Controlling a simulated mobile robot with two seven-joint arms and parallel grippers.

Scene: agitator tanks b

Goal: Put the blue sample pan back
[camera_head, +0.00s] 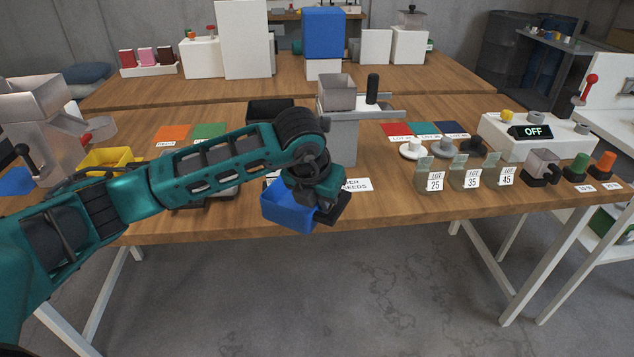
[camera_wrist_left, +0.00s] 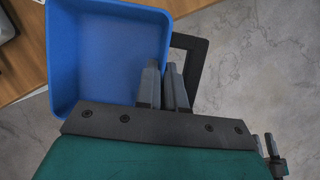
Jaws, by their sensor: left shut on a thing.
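The blue sample pan (camera_head: 287,208) is an open-topped blue box, held at the front edge of the table in the head view. My left gripper (camera_head: 325,205) is shut on the pan's right side, by its dark handle. In the left wrist view the pan (camera_wrist_left: 95,50) fills the upper left and its inside looks empty. The fingers (camera_wrist_left: 165,88) close together at the pan's right wall, next to a dark square loop handle (camera_wrist_left: 190,60). My right gripper is in neither view.
A wooden table (camera_head: 390,200) lies behind the pan. A white label reading partly "SEEDS" (camera_head: 357,185) lies just right of my gripper. A grey stand with a metal hopper (camera_head: 337,92) stands behind it. Numbered glass jars (camera_head: 430,172) stand to the right. A yellow tray (camera_head: 105,160) sits at left.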

